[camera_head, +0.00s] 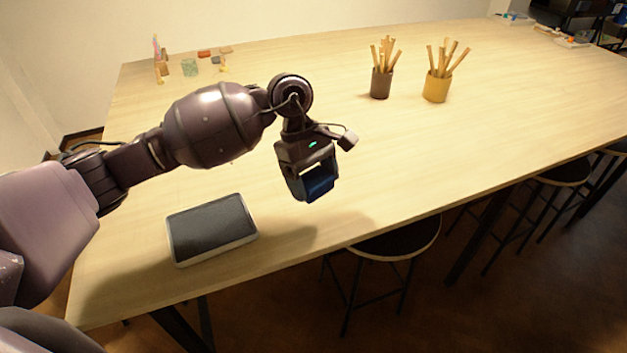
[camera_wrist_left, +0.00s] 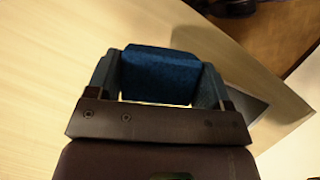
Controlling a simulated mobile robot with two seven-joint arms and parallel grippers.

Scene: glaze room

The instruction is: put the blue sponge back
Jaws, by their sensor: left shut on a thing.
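My left gripper (camera_head: 313,181) is shut on the blue sponge (camera_head: 321,184) and holds it above the table, near its front edge. In the left wrist view the sponge (camera_wrist_left: 160,75) sits between the two fingers of the gripper (camera_wrist_left: 160,82). A light-rimmed tray with a dark grey inside (camera_head: 212,230) lies on the table to the left of the gripper and nearer to me. The tray looks empty. My right gripper does not show.
The long wooden table (camera_head: 290,235) is mostly clear around the gripper. A dark cup (camera_head: 381,84) and a yellow cup (camera_head: 436,89), both with wooden tools, stand farther back. A stool (camera_head: 400,240) stands by the front edge.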

